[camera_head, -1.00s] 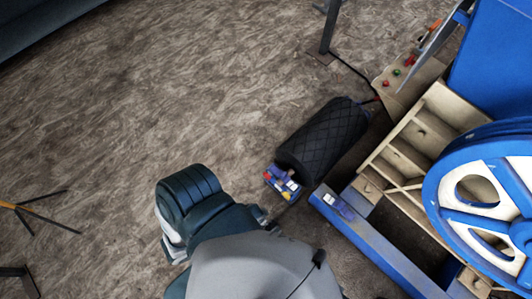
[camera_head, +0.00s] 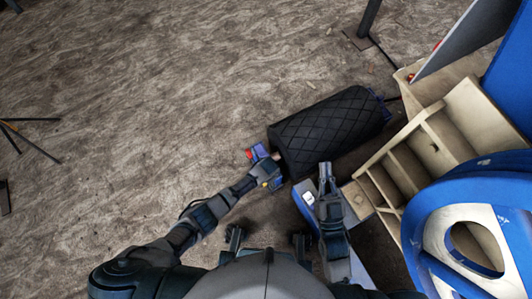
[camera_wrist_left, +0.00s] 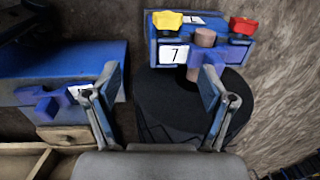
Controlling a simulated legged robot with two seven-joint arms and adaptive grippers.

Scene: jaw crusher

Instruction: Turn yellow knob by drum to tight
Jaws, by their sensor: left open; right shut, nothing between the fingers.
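The yellow knob (camera_wrist_left: 167,19) is on a blue block (camera_wrist_left: 179,45) with a "7" label, a brown peg and a red knob (camera_wrist_left: 243,26). The block sits at the near end of the black quilted drum (camera_head: 328,130), whose dark round end (camera_wrist_left: 178,105) shows in the left wrist view. My left gripper (camera_wrist_left: 158,82) is open and empty, its fingertips just short of the block, the yellow knob beyond the gap. In the head view the left gripper (camera_head: 266,176) partly covers the block. My right gripper (camera_head: 325,170) is shut and empty, right of the drum's near end.
A blue beam (camera_head: 303,198) with a label lies under and beside my right gripper. A pale wooden compartment frame (camera_head: 440,135) and a large blue wheel (camera_head: 430,215) stand to the right. A dark post (camera_head: 368,18) stands beyond the drum. The floor at left is mostly clear.

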